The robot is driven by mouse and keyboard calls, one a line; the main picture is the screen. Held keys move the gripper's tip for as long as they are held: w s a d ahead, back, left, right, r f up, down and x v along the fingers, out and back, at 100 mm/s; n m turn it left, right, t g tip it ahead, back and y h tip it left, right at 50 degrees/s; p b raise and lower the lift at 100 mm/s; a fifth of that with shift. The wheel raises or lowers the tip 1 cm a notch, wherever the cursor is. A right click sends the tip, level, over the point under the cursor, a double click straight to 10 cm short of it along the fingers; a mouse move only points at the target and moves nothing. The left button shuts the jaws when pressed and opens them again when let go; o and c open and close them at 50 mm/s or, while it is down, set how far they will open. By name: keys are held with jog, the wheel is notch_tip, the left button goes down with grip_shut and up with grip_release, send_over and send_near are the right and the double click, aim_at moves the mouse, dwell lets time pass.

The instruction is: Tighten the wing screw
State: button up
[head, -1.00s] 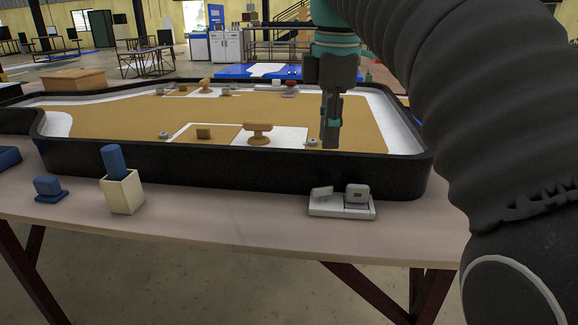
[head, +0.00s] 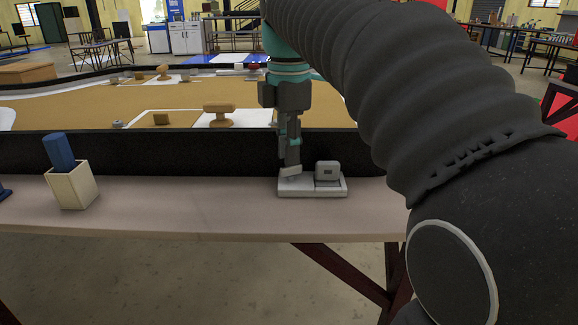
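My gripper (head: 290,160) points down at the left half of a white base plate (head: 305,190) on the table's front strip. A tilted light grey piece (head: 290,174) shows at its fingertips; I cannot tell whether they touch it. The fingers look close together, but the gap between them is not clear. A grey block (head: 327,170) sits on the plate's right half. A tan, wing-topped knob (head: 219,113) stands upright on a white panel behind the black wall, apart from my gripper. I cannot tell for sure which piece is the wing screw.
A cream holder (head: 73,188) with a blue cylinder (head: 58,151) stands at the left of the table (head: 180,207). The black tray wall (head: 180,157) runs close behind the plate. A small brown block (head: 161,119) lies in the tray. The table strip between holder and plate is clear.

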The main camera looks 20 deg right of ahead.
aim_at(291, 171)
jog(key=shift+f, duration=1.35)
grip_shut()
jog(key=shift+m, duration=0.3)
jog(key=m+p, duration=0.3)
jog(key=m, duration=0.1)
jog(key=shift+w+r+m, duration=0.1)
jog(key=shift+r+m, duration=0.05)
jog(key=shift+m, duration=0.15)
jog(key=m+p, duration=0.1)
jog(key=m, duration=0.4)
jog(key=shift+w+d+m+p, duration=0.1)
jog(key=shift+m+p, duration=0.2)
jog(key=m, duration=0.5)
jog(key=shift+d, duration=0.1)
jog(key=m, duration=0.6)
jog(key=shift+d, duration=0.1)
